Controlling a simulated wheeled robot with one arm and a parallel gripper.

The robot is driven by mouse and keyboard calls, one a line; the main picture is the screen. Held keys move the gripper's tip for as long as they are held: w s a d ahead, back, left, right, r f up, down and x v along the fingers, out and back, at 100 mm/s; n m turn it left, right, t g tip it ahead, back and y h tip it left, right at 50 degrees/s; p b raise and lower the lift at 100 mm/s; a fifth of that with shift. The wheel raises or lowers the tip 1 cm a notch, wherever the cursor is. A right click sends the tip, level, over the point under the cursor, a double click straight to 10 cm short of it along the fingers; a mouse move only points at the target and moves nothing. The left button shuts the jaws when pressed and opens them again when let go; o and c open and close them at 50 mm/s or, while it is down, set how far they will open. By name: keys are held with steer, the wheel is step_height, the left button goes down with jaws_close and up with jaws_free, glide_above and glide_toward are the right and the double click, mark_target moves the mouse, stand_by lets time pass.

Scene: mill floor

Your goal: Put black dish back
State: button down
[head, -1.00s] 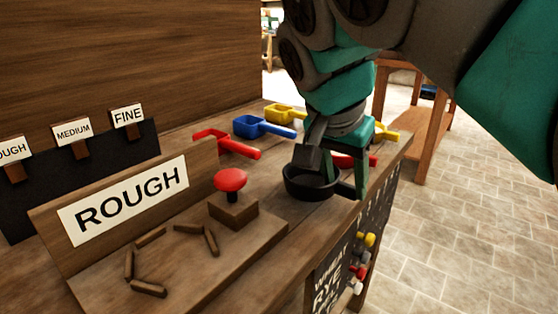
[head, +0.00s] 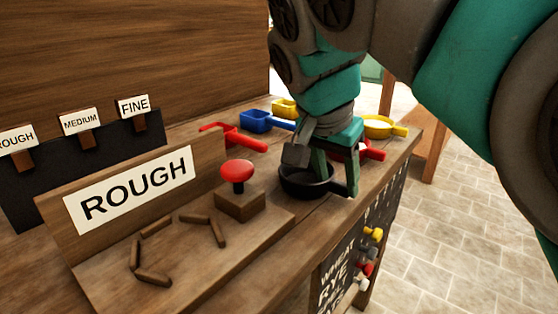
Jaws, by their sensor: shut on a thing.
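The black dish (head: 299,186) is a round, shallow bowl near the right edge of the wooden counter (head: 268,252). My gripper (head: 325,178) points down over it and is shut on its right rim, with one finger inside and one outside. The gripper and wrist hide the dish's back right part. I cannot tell whether the dish's base touches the counter.
A red button (head: 237,172) on a wooden block and a ROUGH sign (head: 135,190) are left of the dish. A red scoop (head: 236,137), blue scoop (head: 262,121) and yellow scoop (head: 383,127) lie behind. Colored knobs (head: 369,250) stick out from the counter's front.

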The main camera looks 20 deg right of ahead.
steer(key=shift+c, duration=1)
jaws_free()
steer(key=shift+r, duration=0.1)
